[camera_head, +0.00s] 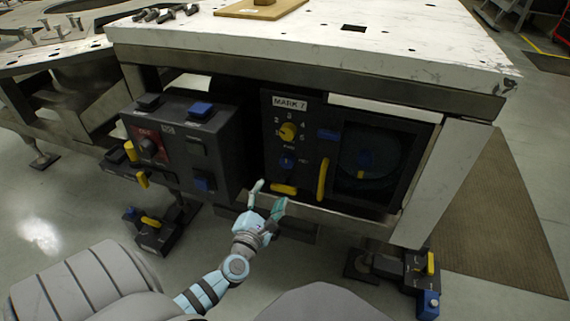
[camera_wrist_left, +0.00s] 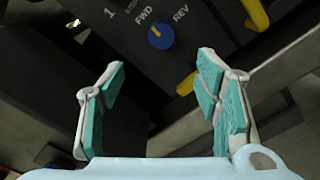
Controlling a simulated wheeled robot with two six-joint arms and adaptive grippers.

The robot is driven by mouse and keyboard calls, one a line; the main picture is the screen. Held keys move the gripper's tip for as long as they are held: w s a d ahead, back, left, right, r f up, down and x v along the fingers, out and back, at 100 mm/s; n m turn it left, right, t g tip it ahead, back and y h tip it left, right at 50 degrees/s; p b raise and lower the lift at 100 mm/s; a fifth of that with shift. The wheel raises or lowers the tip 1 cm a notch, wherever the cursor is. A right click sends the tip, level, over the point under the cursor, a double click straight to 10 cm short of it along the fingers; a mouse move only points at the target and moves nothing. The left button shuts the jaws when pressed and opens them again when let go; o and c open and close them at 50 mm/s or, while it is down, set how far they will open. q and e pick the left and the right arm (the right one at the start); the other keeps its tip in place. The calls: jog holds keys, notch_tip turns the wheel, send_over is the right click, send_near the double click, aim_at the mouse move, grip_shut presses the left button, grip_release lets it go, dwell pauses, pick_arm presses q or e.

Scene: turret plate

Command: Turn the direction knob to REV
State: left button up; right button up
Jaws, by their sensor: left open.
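The blue direction knob (camera_head: 287,162) sits on the dark MARK 7 panel, below the yellow numbered dial (camera_head: 288,131). In the left wrist view the knob (camera_wrist_left: 161,36) lies beyond the fingertips, between the FWD and REV labels. FWD is at its upper left and REV at its upper right. Its yellow mark points up and left, toward FWD. My left gripper (camera_head: 269,194) is open and empty, below and in front of the knob, apart from it. Its teal-padded fingers (camera_wrist_left: 160,68) spread to either side of the knob in the left wrist view. My right gripper is not seen.
A yellow handle (camera_head: 283,189) sits just below the knob, near my left fingers. A tall yellow handle (camera_head: 322,180) stands to its right, beside a dark round window (camera_head: 370,158). A black control box (camera_head: 212,145) juts out to the left. The white bench top (camera_head: 400,40) overhangs the panel.

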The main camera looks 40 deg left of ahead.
pick_arm(q)
jog(key=b, duration=0.2)
send_near(286, 164)
jog(key=x, duration=0.4)
jog(key=b+x, duration=0.1)
jog(key=x, duration=0.3)
jog(key=shift+w+a, duration=0.1)
jog(key=shift+w, duration=0.1)
jog(key=shift+w+a, duration=0.1)
jog(key=shift+w, duration=0.15)
jog(key=c, duration=1.2)
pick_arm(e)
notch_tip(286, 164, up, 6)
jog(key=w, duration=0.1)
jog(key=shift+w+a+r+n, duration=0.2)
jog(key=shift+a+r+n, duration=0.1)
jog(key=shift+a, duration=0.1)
